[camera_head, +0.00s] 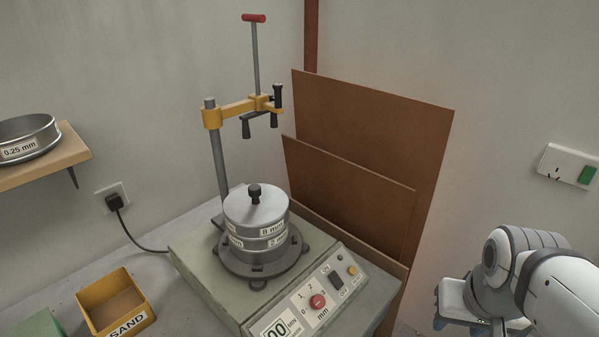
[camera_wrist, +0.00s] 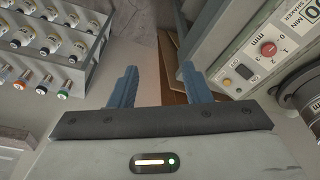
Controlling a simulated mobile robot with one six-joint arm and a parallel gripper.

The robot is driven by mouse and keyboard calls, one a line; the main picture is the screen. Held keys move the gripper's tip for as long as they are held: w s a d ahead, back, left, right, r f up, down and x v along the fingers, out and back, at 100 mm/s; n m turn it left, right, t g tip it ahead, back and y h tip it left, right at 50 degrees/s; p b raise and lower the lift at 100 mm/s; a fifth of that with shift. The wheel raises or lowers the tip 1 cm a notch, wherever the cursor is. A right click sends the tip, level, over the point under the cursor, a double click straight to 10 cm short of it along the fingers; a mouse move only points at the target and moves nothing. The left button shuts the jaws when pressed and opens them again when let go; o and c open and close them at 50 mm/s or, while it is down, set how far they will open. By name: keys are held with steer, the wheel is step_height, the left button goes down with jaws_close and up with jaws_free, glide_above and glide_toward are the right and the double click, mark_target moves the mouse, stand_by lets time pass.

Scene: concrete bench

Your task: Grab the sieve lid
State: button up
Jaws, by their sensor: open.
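The sieve lid (camera_head: 254,205) is a round grey metal cover with a black knob on top. It sits on the stack of sieves (camera_head: 262,240), which stands on the round base of the shaker machine (camera_head: 200,275). The clamp arm (camera_head: 238,110) of the machine is yellow and stands above and behind the lid. My gripper (camera_wrist: 158,75) shows in the wrist view with its two blue fingers apart and nothing between them. It is away from the lid. In the head view my white arm is at the lower right, and the fingers are not visible there.
A yellow sand box (camera_head: 118,303) stands left of the machine. A shelf (camera_head: 62,158) at the left holds a 0.25 mm sieve (camera_head: 28,138). Brown boards (camera_head: 370,135) lean behind the machine. A rack of bottles (camera_wrist: 50,40) shows in the wrist view.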

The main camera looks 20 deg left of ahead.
steer(key=shift+o, duration=0.7)
steer(key=shift+w+f+n+h, duration=0.1)
steer(key=shift+f+n+h, duration=0.05)
steer(key=shift+n+h, duration=0.2)
steer(key=w+a+r+n+t+h+p, duration=0.1)
steer(key=w+a+n+t+h, duration=0.25)
steer(key=w+n, duration=0.45)
steer(key=w+a+r+n+t+h, duration=0.1)
steer(key=w+a+n+t+h, duration=0.3)
steer(key=n, duration=0.8)
steer(key=n+t+y+p, duration=0.3)
steer(key=n+t+y, duration=0.4)
steer(key=n+y, duration=0.95)
glide_toward(254, 196)
steer(key=w+a+h, duration=0.1)
steer(key=w, duration=0.1)
steer(key=w+a+n, duration=0.1)
steer(key=w, duration=0.2)
steer(key=w+a+r+n+h, duration=0.1)
steer(key=w+a, duration=0.1)
steer(key=w, duration=0.1)
steer(key=shift+w+h, duration=0.1)
steer(key=shift+h, duration=0.25)
steer(key=shift+c, duration=0.2)
